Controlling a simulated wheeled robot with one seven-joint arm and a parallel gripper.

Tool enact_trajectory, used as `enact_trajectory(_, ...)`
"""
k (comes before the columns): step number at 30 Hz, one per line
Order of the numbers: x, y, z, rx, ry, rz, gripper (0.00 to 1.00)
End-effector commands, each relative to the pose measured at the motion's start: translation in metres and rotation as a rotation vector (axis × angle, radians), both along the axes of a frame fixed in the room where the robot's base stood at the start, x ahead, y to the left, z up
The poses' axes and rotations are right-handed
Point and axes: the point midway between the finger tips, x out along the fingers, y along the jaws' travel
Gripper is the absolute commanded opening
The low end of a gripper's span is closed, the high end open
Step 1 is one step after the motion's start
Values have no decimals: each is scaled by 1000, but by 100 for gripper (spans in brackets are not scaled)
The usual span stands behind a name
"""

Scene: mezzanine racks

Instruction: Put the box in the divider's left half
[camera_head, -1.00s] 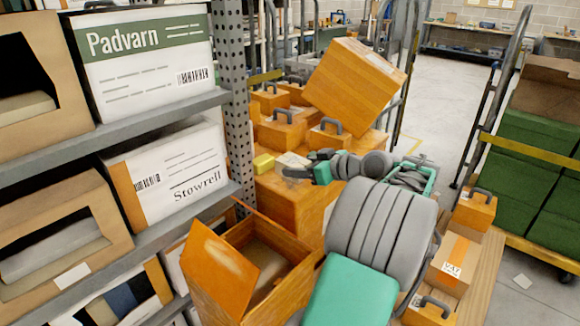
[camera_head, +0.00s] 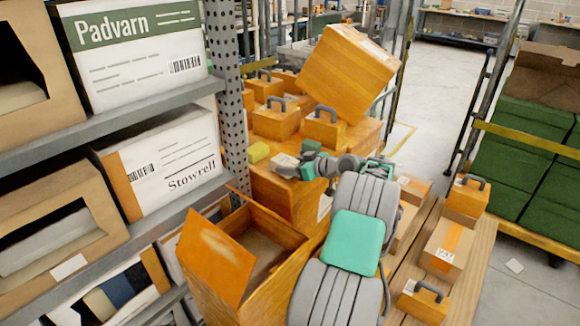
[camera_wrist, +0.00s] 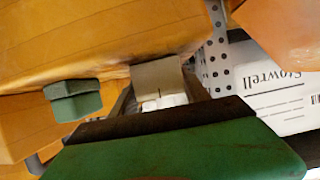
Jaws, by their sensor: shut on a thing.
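My gripper (camera_head: 298,168) reaches left over an orange crate in the head view. It is shut on a small pale box (camera_head: 284,161), which also shows in the wrist view (camera_wrist: 157,78) as a tan face with white below it. In the wrist view the green parts of my gripper stand at the left and along the bottom edge, hiding part of the box. A small yellow block (camera_head: 258,152) lies just left of the held box in the head view. I cannot make out a divider with two halves in either view.
An open orange box (camera_head: 290,237) with a raised flap stands below my gripper. Several handled orange cases (camera_head: 275,120) and a large tilted box (camera_head: 348,75) are behind. A perforated rack post (camera_head: 233,130) and shelves with a Stowrell box (camera_head: 165,165) stand left.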

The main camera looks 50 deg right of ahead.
Motion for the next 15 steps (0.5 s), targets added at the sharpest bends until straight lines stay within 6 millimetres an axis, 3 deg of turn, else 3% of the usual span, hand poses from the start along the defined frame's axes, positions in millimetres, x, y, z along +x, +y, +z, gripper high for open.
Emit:
enact_trajectory(5,0,0,-5,1,0,0,12)
enact_trajectory(6,0,0,-4,1,1,0,57)
enact_trajectory(13,0,0,-3,1,1,1,75)
enact_trajectory(15,0,0,-3,1,1,1,76)
